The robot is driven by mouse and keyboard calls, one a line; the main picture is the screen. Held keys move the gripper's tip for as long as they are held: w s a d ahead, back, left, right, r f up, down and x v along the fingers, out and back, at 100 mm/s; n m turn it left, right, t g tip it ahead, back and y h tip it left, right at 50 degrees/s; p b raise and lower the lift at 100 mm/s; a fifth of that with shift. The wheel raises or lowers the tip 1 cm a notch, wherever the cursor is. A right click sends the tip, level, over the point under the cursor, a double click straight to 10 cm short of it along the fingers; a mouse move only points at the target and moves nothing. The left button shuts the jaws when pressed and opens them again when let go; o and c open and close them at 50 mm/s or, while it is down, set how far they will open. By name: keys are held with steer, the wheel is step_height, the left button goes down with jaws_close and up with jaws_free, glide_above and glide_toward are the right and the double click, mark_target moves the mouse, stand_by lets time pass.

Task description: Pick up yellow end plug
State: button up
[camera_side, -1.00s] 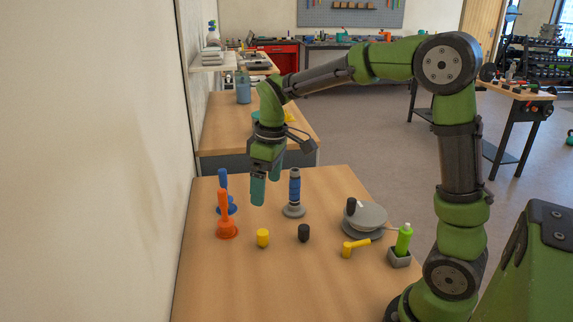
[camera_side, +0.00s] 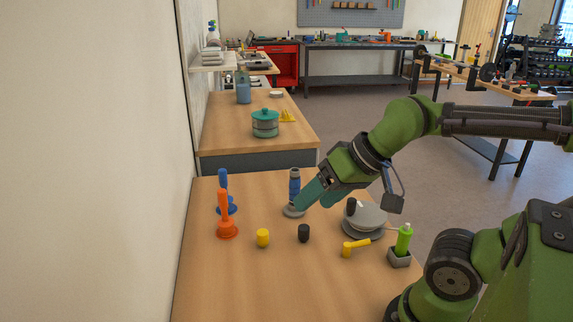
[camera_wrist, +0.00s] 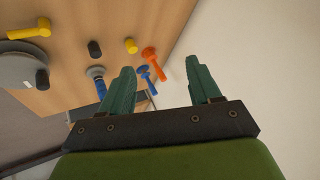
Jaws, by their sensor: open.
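The yellow end plug (camera_side: 263,238) is a small upright cylinder on the wooden table, between the orange plunger-shaped item and a black plug. My gripper (camera_side: 312,197) has teal fingers and is tilted, above the table near the blue-and-grey handled item, up and to the right of the yellow plug. In the wrist view my gripper (camera_wrist: 157,78) has its two fingers well apart with nothing between them.
The orange item (camera_side: 226,222), a blue one (camera_side: 223,184), the blue-and-grey item (camera_side: 294,190) and the black plug (camera_side: 303,233) stand nearby. To the right are a grey disc (camera_side: 371,217), a yellow hammer-shaped piece (camera_side: 354,247) and a green bottle (camera_side: 403,240). The table's front left is clear.

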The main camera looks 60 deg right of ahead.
steer(key=shift+f, duration=0.1)
steer(key=n+g+h, duration=0.2)
steer(key=n+g, duration=0.5)
steer(key=n, duration=0.3)
glide_above(261, 232)
step_height(261, 232, down, 6)
steer(key=f, duration=1.1)
steer(key=shift+s+a, duration=0.25)
steer(key=shift+a, duration=0.05)
steer(key=shift+w+d+f, duration=0.15)
steer(key=shift+f, duration=1.4)
steer(key=shift+w+d+f, duration=0.1)
steer(key=shift+d+f, duration=0.05)
steer(key=shift+f, duration=1.35)
steer(key=shift+c, duration=0.2)
steer(key=c, duration=1)
